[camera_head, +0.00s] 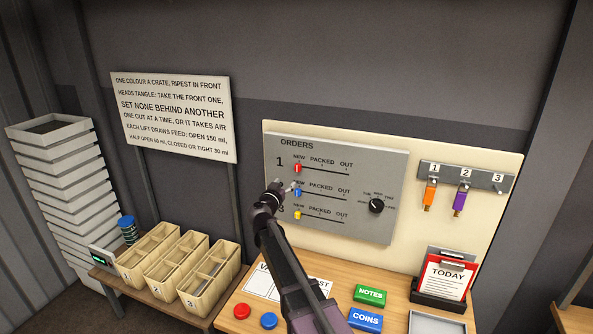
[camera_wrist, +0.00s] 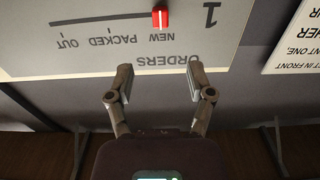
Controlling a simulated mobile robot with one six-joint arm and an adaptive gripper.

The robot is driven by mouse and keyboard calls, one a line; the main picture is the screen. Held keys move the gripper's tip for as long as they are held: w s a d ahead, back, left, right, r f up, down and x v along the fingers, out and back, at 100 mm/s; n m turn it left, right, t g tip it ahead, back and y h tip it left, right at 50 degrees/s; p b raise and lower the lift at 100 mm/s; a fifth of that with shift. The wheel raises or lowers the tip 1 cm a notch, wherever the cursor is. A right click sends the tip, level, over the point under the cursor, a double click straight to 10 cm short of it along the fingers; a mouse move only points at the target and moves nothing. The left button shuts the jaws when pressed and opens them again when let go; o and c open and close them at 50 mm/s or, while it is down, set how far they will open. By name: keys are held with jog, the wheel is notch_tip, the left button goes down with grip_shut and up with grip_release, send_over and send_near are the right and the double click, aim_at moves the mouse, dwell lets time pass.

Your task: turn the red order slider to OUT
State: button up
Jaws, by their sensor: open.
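The grey ORDERS board (camera_head: 388,215) hangs on a cream panel in the head view. The red slider (camera_head: 298,168) is in row 1, at the NEW end of its track, with PACKED and OUT to its right. In the wrist view, which is upside down, the red slider (camera_wrist: 160,16) sits beside NEW, ahead of the fingers. My gripper (camera_head: 284,186) is in front of the board's left side, just below and left of the red slider. In the wrist view my gripper (camera_wrist: 158,82) is open and empty, with the slider apart from both fingertips.
A blue slider (camera_head: 298,192) and a yellow slider (camera_head: 298,215) sit below at NEW. A black dial (camera_head: 376,206) is on the board's right. Keys, including an orange one (camera_head: 430,190), hang further right.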

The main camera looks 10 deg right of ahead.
aim_at(297, 168)
jog(key=x, duration=1.2)
jog(key=shift+s+a, duration=0.1)
grip_shut()
